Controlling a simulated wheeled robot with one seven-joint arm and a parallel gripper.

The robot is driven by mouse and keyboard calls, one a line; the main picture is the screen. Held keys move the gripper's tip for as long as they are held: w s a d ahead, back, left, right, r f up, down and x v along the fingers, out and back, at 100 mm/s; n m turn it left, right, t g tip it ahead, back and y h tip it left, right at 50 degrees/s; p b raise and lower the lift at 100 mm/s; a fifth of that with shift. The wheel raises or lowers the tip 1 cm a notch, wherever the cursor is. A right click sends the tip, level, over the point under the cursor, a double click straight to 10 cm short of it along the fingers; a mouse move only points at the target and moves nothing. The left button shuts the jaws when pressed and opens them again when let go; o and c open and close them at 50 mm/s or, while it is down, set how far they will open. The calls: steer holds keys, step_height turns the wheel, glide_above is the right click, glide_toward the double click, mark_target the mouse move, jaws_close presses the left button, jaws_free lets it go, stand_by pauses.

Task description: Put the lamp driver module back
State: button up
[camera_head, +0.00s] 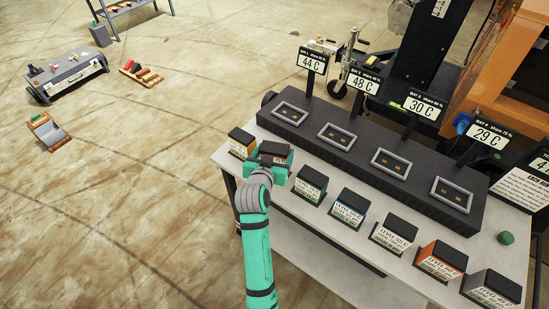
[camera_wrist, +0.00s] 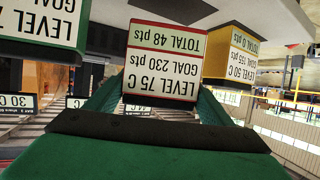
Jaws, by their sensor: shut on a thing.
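My gripper (camera_head: 272,160) is at the back left part of the table, shut on a dark module with a red edge (camera_head: 274,149). A black dock (camera_head: 370,160) has a row of framed bays, the leftmost bay (camera_head: 289,112) just behind the held module. The bays look empty. No module is named lamp driver in view.
A yellow module (camera_head: 242,143) stands left of my gripper and a green module (camera_head: 311,184) right of it. Several more modules line the white table's (camera_head: 225,158) front. Temperature signs (camera_head: 313,60) rise behind the bays. A green knob (camera_head: 505,238) sits at right.

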mark_target(275, 159)
steer(key=shift+w+f, duration=0.2)
steer(key=shift+f, duration=1.5)
steer(key=o, duration=1.5)
steer(key=shift+f, duration=0.2)
steer(key=shift+r, duration=0.1)
